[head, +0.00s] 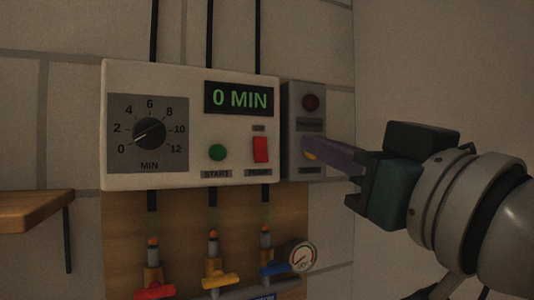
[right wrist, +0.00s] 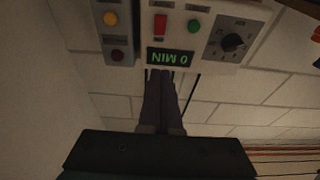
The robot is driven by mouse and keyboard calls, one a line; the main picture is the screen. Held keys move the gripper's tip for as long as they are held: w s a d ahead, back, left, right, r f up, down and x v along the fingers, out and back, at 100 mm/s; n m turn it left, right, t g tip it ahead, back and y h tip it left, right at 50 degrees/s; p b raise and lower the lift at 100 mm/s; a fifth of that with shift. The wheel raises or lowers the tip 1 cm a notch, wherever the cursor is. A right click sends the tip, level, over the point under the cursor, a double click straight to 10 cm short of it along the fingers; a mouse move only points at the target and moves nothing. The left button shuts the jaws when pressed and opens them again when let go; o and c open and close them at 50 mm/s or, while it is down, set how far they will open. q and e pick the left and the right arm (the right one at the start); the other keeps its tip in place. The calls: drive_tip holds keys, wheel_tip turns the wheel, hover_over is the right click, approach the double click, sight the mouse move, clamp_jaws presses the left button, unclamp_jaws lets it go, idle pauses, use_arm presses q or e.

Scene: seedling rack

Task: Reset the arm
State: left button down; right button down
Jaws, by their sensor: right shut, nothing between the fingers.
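My right gripper (head: 308,147) comes in from the right in the head view, its dark purple fingers shut and empty. In that view its fingertips partly cover a yellow button (head: 310,156) on a narrow grey panel (head: 291,110). In the right wrist view, which is upside down, the closed fingers (right wrist: 160,74) end by the display's edge, with the yellow button (right wrist: 110,18) clear of them. Contact with anything cannot be made out. My left gripper is not in view.
A white control box (head: 150,72) has a dial (head: 150,132) near 0, a green button (head: 217,152), a red switch (head: 260,149) and a display (head: 240,98) reading 0 MIN. Pipes with coloured valves (head: 216,280) and a gauge (head: 301,256) sit below. A wooden shelf (head: 35,207) juts out left.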

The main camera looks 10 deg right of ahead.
idle(0.4)
wheel_tip(320, 180, down, 12)
drive_tip(key=s+d+g+h, duration=0.2)
drive_tip(key=s+g, duration=0.1)
drive_tip(key=g, duration=0.2)
drive_tip(key=s+d+f+g+h, duration=0.25)
drive_tip(key=s+f+g, duration=0.95)
drive_tip(key=s+f, duration=0.7)
wheel_tip(320, 180, up, 31)
drive_tip(key=s+p, duration=0.1)
drive_tip(key=p, duration=2.9)
drive_tip(key=shift+d+p, duration=0.2)
drive_tip(key=shift+p, duration=0.2)
drive_tip(key=shift+s, duration=0.1)
